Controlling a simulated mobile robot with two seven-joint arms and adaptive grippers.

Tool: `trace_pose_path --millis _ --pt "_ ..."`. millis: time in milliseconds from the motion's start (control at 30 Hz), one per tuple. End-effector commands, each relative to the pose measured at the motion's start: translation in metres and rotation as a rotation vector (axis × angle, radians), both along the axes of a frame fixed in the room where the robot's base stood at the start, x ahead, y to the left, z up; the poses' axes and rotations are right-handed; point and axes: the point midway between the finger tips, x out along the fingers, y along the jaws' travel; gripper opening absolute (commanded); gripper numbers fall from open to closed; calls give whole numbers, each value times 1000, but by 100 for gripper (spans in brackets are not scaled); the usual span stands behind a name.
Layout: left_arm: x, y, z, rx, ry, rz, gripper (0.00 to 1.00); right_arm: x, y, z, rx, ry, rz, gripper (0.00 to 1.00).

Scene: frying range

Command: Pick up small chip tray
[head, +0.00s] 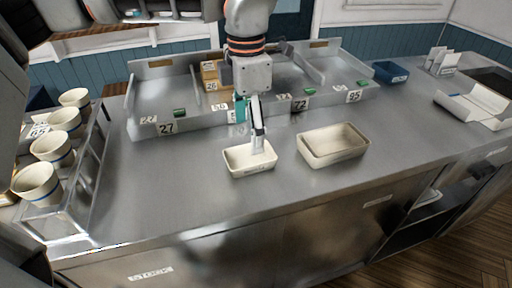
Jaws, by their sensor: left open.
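The small chip tray (237,170), cream and rectangular, sits on the steel counter near its middle. A larger cream tray (333,157) stands just to its right. My left gripper (257,146) reaches down over the small tray from above. Its pale finger comes down at the tray's back and inner area and hides part of it. The jaws are open, and I cannot tell whether the finger touches the tray. My right gripper is not in view.
A steel divided bin (165,90) with number labels stands behind the trays. A rack with several cream cups (52,147) is on the left. A blue container (390,72) and white boxes (473,104) are at the right. The counter's front left is clear.

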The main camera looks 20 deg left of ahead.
Motion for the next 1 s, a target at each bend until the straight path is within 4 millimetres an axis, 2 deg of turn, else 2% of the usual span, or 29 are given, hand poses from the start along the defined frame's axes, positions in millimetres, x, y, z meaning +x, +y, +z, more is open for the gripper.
trace_pose_path --millis 267,367,633,900,933,1000 --pt "-1 -1 -26 0 2 -2 71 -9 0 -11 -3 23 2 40" --pt "-1 -1 -33 0 2 -2 71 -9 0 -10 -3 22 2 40" --pt "-3 -4 -70 0 4 -2 71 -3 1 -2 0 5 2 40" --pt "-2 -4 -77 -1 2 -2 71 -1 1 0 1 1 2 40" --pt "-2 -4 -77 -1 2 -2 68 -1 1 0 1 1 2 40" --pt "-2 -4 -77 -1 2 -2 50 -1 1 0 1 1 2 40"
